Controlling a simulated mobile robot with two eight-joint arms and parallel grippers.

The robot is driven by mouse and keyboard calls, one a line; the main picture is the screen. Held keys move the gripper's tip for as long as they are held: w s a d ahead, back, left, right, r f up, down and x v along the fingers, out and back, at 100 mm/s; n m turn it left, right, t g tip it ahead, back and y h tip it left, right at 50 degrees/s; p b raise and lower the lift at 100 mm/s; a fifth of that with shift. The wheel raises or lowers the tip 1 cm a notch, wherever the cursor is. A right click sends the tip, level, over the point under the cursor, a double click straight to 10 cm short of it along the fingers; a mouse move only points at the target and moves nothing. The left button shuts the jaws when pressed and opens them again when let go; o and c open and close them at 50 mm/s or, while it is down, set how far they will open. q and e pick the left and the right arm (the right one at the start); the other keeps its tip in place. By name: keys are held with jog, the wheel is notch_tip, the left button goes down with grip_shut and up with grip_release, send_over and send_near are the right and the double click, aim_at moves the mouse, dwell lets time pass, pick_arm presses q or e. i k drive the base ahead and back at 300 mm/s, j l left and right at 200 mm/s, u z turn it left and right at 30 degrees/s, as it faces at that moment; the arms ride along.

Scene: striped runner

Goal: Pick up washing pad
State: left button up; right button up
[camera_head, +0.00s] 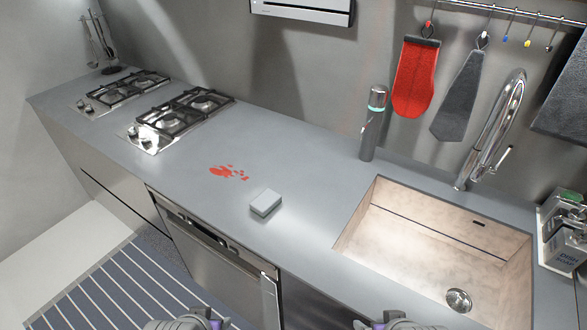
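A small grey washing pad (266,203), shaped like a flat block, lies on the grey countertop (300,235). It is near the counter's front edge, to the left of the sink, and nothing touches it. Only the tops of my two arms show at the bottom edge of the head view, one left of centre and one right of centre. No gripper fingers show. Both arms are well apart from the pad.
Red stains (222,171) mark the counter behind the pad. The sink (420,250) opens to the right, with a tall faucet (495,130) behind it. A cylindrical bottle (368,140) stands near the wall. Gas burners (185,112) are at the left. Dispensers (562,235) stand far right.

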aim_at(264, 204)
jog(key=z, duration=1.4)
jog(key=u, duration=1.25)
jog(key=i+j, duration=0.15)
jog(key=j, duration=0.25)
jog(key=i+j, duration=0.15)
jog(key=j, duration=0.25)
jog(key=i+j, duration=0.15)
jog(key=j, duration=0.25)
jog(key=i+j, duration=0.1)
jog(key=j, duration=0.3)
jog(key=z, duration=0.4)
jog(key=j+z, duration=0.15)
jog(key=z, duration=0.6)
jog(key=j+z, duration=0.15)
jog(key=z, duration=0.25)
